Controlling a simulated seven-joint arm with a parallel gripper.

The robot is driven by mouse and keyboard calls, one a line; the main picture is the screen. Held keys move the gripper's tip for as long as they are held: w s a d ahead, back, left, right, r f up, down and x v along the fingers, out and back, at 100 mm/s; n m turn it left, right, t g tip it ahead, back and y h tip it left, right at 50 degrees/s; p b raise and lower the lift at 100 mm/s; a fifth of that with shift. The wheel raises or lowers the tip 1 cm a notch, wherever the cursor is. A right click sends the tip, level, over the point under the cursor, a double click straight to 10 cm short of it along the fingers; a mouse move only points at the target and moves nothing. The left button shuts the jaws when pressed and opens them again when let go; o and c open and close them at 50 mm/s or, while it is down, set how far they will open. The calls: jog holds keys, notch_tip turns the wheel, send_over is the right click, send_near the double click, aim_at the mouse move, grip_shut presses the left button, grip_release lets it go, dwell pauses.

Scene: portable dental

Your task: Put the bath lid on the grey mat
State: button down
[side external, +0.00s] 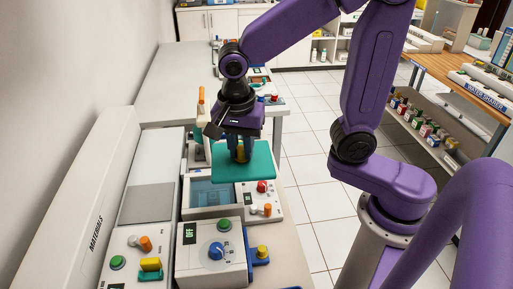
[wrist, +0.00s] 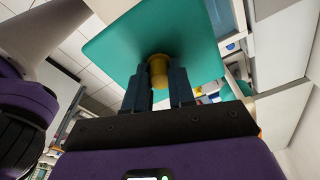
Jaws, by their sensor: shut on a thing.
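The bath lid (side external: 245,169) is a flat teal plate with a yellow knob (wrist: 158,72). My gripper (side external: 239,150) is shut on the knob, its two fingers on either side of it in the wrist view. The lid hangs under my gripper, above the bench and over the right part of an open bath (side external: 210,193) with a white rim and blue-grey inside. In the wrist view the lid (wrist: 150,35) fills the top middle. A flat grey rectangle (side external: 147,203), which may be the grey mat, lies on the bench left of the bath.
A control box (side external: 212,250) with green button and blue knob stands in front of the bath. Another control panel (side external: 262,203) stands right of it. A long white "MATERIALS" box (side external: 85,215) lines the left wall. A bare grey worktop (side external: 175,80) lies behind.

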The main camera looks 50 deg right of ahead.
jog(key=w+a+f, duration=0.4)
jog(key=w+a, duration=0.3)
jog(key=w, duration=0.4)
jog(key=w+a+f, duration=0.4)
jog(key=w+a, duration=0.3)
jog(key=w, duration=0.5)
jog(key=shift+s+f, duration=0.2)
jog(key=shift+f, duration=3.35)
jog(key=shift+f, duration=0.1)
jog(key=c, duration=0.9)
grip_release()
jog(key=shift+o, duration=0.2)
